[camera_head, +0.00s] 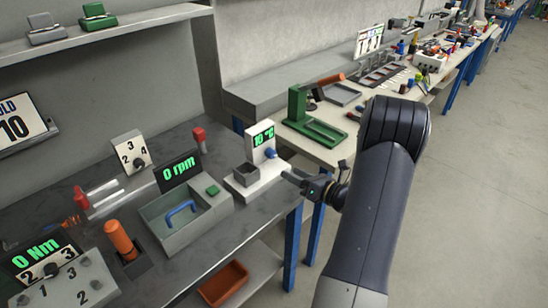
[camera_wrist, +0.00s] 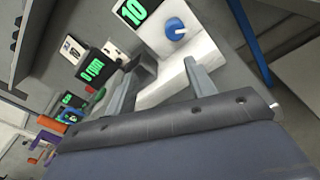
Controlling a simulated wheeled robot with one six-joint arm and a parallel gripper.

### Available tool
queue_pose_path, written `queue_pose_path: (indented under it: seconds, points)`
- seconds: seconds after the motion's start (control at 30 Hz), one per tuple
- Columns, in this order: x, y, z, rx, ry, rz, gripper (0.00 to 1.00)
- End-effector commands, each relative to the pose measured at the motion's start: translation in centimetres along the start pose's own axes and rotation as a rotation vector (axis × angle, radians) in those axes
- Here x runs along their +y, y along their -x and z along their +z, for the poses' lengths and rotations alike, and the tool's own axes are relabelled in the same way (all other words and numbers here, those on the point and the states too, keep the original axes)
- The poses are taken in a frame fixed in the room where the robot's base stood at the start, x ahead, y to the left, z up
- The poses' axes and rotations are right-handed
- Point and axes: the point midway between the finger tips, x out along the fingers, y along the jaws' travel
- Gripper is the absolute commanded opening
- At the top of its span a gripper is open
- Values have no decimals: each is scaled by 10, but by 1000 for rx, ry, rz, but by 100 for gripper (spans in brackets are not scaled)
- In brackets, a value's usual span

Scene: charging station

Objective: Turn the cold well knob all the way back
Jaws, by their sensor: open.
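The cold well (camera_head: 262,183) is a white unit at the right end of the grey bench, with a green display reading about 10 (camera_head: 264,138) and a grey square cup. Its blue round knob (camera_head: 270,153) is on the upright part below the display. In the wrist view the knob (camera_wrist: 175,28) has a pale mark on its face and is in full view. My gripper (camera_head: 284,170) is just right of the unit, close to the knob. In the wrist view my gripper (camera_wrist: 162,68) is open, its two fingers apart and empty, with the knob beyond the fingertips.
A grey box with a blue handle (camera_head: 180,209) and a 0 rpm display (camera_head: 180,170) stand left of the unit. A green press (camera_head: 308,117) stands on the bench behind. An orange bin (camera_head: 223,284) is below. The floor at right is clear.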

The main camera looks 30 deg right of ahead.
Motion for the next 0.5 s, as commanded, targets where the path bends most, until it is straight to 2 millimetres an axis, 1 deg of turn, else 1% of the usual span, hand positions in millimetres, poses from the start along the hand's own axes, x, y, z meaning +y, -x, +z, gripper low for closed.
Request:
queue_pose_path:
  seconds: [0.03, 0.1, 0.23, 0.37, 0.5]
  points:
    - [-12, 4, 0, -35, -30, -21, 52]
    - [-21, 8, 3, -69, -57, -38, 52]
    - [-26, 4, 6, -89, -71, -46, 52]
    - [-25, -14, 7, -87, -69, -43, 52]
    - [-25, -42, 10, -84, -68, -41, 52]
